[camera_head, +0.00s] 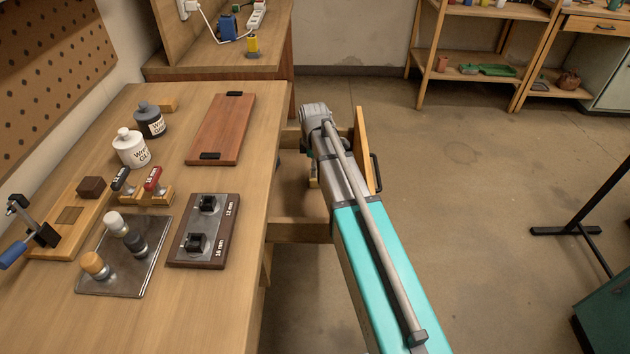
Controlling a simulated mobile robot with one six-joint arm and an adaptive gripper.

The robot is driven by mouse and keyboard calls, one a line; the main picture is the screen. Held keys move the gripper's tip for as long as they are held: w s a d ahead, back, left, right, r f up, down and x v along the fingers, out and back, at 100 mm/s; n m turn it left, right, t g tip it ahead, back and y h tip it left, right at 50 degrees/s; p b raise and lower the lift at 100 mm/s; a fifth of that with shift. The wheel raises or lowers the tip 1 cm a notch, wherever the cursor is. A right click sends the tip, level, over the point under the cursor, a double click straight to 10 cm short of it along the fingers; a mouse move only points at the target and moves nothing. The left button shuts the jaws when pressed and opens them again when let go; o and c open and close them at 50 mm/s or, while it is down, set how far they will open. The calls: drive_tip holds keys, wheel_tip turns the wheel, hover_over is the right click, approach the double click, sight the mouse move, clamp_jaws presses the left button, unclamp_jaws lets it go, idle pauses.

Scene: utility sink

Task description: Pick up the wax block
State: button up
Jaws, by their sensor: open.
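A small tan-yellow block (168,104) lies at the back of the workbench, behind the dark bottle, and looks most like the wax block. A dark brown block (91,187) sits on a wooden board at the left; I cannot tell for sure what it is made of. My arm reaches forward along the bench's right side, off the bench top. My gripper is not visible, and neither block is touched by any visible part of my arm.
A dark bottle (150,120) and a white glue bottle (129,148) stand in front of the tan block. A reddish board (221,129) lies to their right. Handled tools, a metal plate (149,252) and a dark jig (203,231) occupy the front. The bench's right strip is bare.

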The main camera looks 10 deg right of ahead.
sight(315, 179)
drive_tip(key=shift+f, duration=0.1)
drive_tip(key=shift+w+f+b, duration=0.2)
drive_tip(key=shift+f+b, duration=2.3)
drive_tip(key=shift+b, duration=0.15)
drive_tip(key=shift+c, duration=0.3)
drive_tip(key=c, duration=0.9)
drive_tip(key=shift+r, duration=0.15)
